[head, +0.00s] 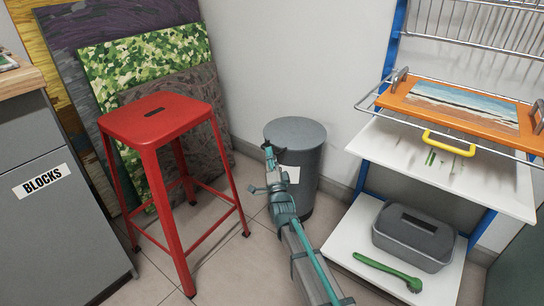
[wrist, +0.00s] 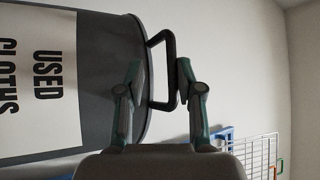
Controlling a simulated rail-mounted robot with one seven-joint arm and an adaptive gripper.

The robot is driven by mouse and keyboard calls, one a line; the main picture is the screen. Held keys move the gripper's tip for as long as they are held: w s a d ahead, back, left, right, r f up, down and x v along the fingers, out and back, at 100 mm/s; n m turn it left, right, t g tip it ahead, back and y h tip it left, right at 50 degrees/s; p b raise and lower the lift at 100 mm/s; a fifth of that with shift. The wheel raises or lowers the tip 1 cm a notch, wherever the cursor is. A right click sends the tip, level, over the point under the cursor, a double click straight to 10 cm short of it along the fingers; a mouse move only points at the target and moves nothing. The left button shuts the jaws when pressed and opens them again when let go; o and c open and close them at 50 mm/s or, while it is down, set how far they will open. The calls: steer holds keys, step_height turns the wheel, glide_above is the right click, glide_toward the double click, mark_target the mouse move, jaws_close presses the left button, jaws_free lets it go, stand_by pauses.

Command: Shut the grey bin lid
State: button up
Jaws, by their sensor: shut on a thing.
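The grey bin (head: 312,190) stands on the floor by the wall, behind my gripper. Its round grey lid (head: 297,128) lies flat across the top, with no gap that I can make out. In the wrist view the bin (wrist: 98,60) appears turned sideways, with a white label reading USED CLOTHS (wrist: 40,85). A black loop handle (wrist: 170,50) stands out from the lid end. My gripper (wrist: 158,68) has its fingers at this handle and is shut on it. In the head view my gripper (head: 268,150) is at the bin's front left, and the handle is mostly hidden.
A red stool (head: 160,120) stands left of my arm, with leaning boards (head: 145,65) behind it. A white shelf rack (head: 470,185) stands at right, holding an orange tray (head: 400,99), a grey caddy (head: 412,238) and a green brush (head: 385,270). A BLOCKS cabinet (head: 60,220) is far left.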

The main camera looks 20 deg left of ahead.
steer(key=v, duration=1.2)
steer(key=shift+w, duration=0.1)
